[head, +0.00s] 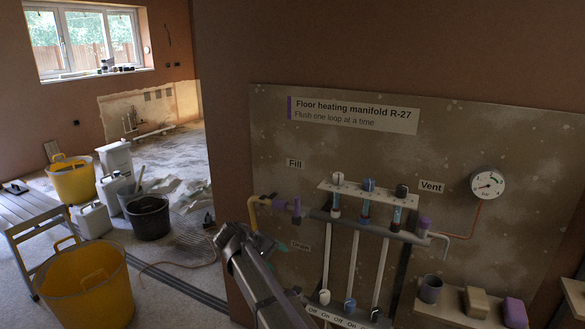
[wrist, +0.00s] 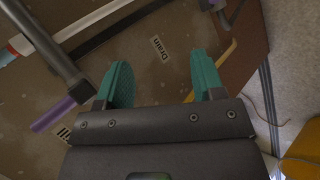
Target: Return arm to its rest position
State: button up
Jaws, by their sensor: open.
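My arm rises from the lower middle of the head view, with its wrist in front of the board's left part. My gripper (wrist: 158,80) shows in the wrist view with its two teal fingers wide apart and nothing between them. In the head view a teal fingertip shows beside the wrist, near the Drain label (head: 300,247); the rest of the gripper is mostly hidden by the wrist. The manifold board (head: 450,135) faces the arm. The Drain label (wrist: 160,48) appears beyond the open fingers, apart from them.
A shelf (head: 465,309) holds a cup (head: 430,289) and two blocks. Yellow buckets (head: 85,290) and a black bucket (head: 149,217) stand left on the floor.

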jog(key=s+d+f+m+g+y, duration=0.3)
jog(key=s+d+m+y, duration=0.1)
jog(key=s+d, duration=0.9)
jog(key=s+d+f+m+g+y, duration=0.2)
jog(key=s+d+m+g+y, duration=0.15)
jog(key=s+d, duration=0.95)
notch_tip(320, 180, up, 12)
jog(key=w+p, duration=0.1)
jog(key=p, duration=1.2)
jog(key=shift+d+r+t, duration=0.2)
jog(key=shift+r+t, duration=0.05)
jog(key=shift+t, duration=0.2)
